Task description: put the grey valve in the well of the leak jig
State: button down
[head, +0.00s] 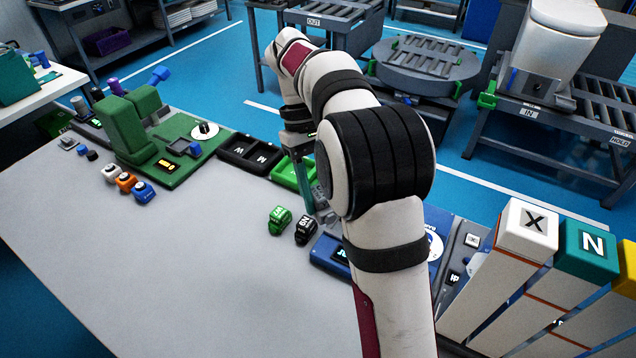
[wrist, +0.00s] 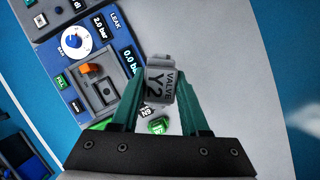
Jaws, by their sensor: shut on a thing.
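The grey valve (wrist: 160,84), marked VALVE Y2, is held between the green fingers of my gripper (wrist: 161,94) in the wrist view. The leak jig (wrist: 62,50) is a blue panel with a dial, pressure displays and a grey block (wrist: 84,78) with a dark recess and an orange part. In that picture the valve is just right of the block and overlaps the panel's edge; its height above is unclear. In the head view my gripper (head: 307,190) points down behind the arm. The leak jig (head: 328,255) is mostly hidden there by my arm.
A green valve (head: 280,219) and a black valve (head: 305,229) stand on the grey table (head: 190,270) close to the jig. A black tray (head: 248,153) and a green tray (head: 284,172) lie behind. Tall marked boxes (head: 530,225) stand right. The front table is clear.

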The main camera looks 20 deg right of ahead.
jog(key=m, duration=0.1)
jog(key=m+y, duration=0.1)
jog(key=shift+s+r+m, duration=0.15)
jog(key=shift+s+m, duration=0.15)
jog(key=shift+s, duration=0.05)
jog(key=shift+m+y, duration=0.5)
jog(key=shift+m, duration=0.7)
jog(key=w+d+f+m+t+y, duration=0.1)
jog(key=w+d+f+m+t, duration=0.45)
jog(key=m, duration=0.65)
jog(key=w+d+f+m+t+y, duration=0.1)
jog(key=w+d+f+m+t, duration=0.1)
jog(key=w+d+f+m, duration=0.8)
jog(key=shift+s+a+f+m, duration=0.4)
jog(key=shift+s+f+m, duration=0.05)
jog(key=shift+s+f, duration=0.3)
jog(key=shift+s+a+f+m, duration=0.45)
jog(key=shift+s+f+m, duration=0.05)
jog(key=shift+s+f, duration=0.25)
jog(key=shift+s+a+f+m, duration=0.4)
jog(key=shift+s+f+m, duration=0.05)
jog(key=shift+s+f, duration=0.3)
jog(key=shift+f, duration=0.2)
jog(key=shift+c, duration=1.6)
grip_release()
jog(key=shift+r, duration=0.1)
